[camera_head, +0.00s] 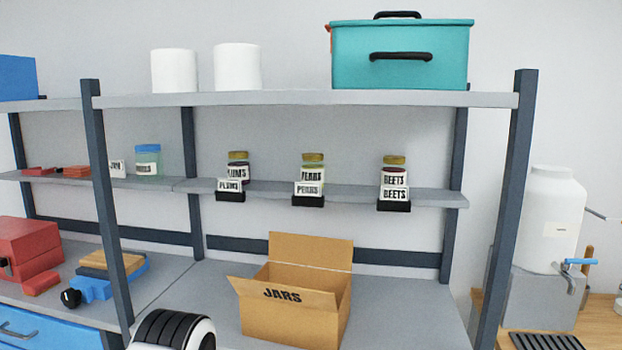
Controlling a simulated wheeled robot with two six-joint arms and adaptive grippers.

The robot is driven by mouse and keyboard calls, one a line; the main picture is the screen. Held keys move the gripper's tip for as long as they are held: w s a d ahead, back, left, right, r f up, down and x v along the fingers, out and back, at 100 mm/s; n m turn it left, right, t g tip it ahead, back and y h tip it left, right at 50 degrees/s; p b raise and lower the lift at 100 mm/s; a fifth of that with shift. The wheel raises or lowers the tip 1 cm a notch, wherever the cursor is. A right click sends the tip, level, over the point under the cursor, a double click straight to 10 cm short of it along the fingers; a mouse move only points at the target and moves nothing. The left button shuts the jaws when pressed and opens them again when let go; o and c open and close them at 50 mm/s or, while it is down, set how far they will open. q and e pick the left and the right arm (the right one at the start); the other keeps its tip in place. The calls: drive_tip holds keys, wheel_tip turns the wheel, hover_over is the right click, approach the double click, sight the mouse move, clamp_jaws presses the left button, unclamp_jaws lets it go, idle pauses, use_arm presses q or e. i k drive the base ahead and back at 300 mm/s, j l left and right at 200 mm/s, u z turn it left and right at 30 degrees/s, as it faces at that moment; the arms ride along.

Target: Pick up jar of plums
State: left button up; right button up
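The jar of plums (237,171) stands upright on the middle shelf, left of the other labelled jars. It has a gold lid and dark contents, and its label reads PLUMS. A small tag holder (230,189) with a PLUMS card stands in front of it and hides its lower part. A rounded white and black ribbed part, probably of my own arm, shows at the bottom edge left of centre, well below the jar. Neither gripper's fingers are in view.
Jars labelled PEARS (312,172) and BEETS (394,171) stand further right on the middle shelf (350,191). An open cardboard box (290,318) marked JARS sits below. A teal case (400,55) is on top. A dark post (107,190) stands left of the plums.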

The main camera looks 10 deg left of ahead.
sight(238, 165)
drive_tip(key=j, duration=1.05)
drive_tip(key=i+j, duration=0.15)
drive_tip(key=j, duration=0.95)
drive_tip(key=l+z, duration=0.15)
drive_tip(key=l, duration=0.2)
drive_tip(key=i+l+z, duration=0.2)
drive_tip(key=l, duration=0.15)
drive_tip(key=l+z, duration=0.15)
drive_tip(key=l, duration=0.25)
